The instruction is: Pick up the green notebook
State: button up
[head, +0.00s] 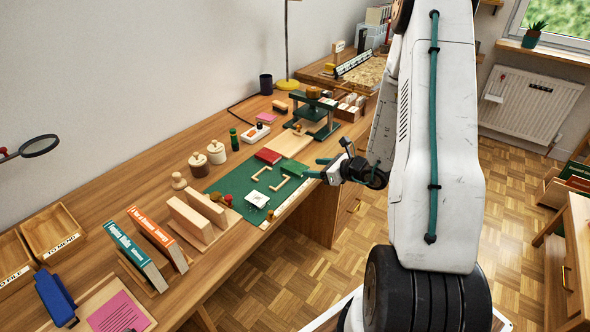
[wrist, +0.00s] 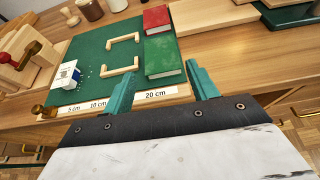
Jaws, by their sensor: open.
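The green notebook (wrist: 163,57) lies flat at the right end of the green cutting mat (wrist: 92,62) in the wrist view, its near edge facing me. In the head view the green notebook (head: 293,170) sits just left of my gripper. My gripper (wrist: 162,73) is open and empty, its two teal fingers apart on either side of the notebook's near end. In the head view my gripper (head: 318,168) is at the desk's front edge, pointing toward the notebook. I cannot tell whether the fingers touch it.
A red notebook (wrist: 156,19) lies just behind the green one. Wooden corner brackets (wrist: 124,52) lie to its left on the mat. A ruler strip (wrist: 110,103) runs along the front. A pale board (wrist: 215,17) and a dark green press (head: 314,115) stand farther back.

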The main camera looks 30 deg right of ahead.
aim_at(298, 168)
jog(key=x, duration=0.7)
jog(key=shift+f, duration=0.3)
jog(key=c, duration=0.6)
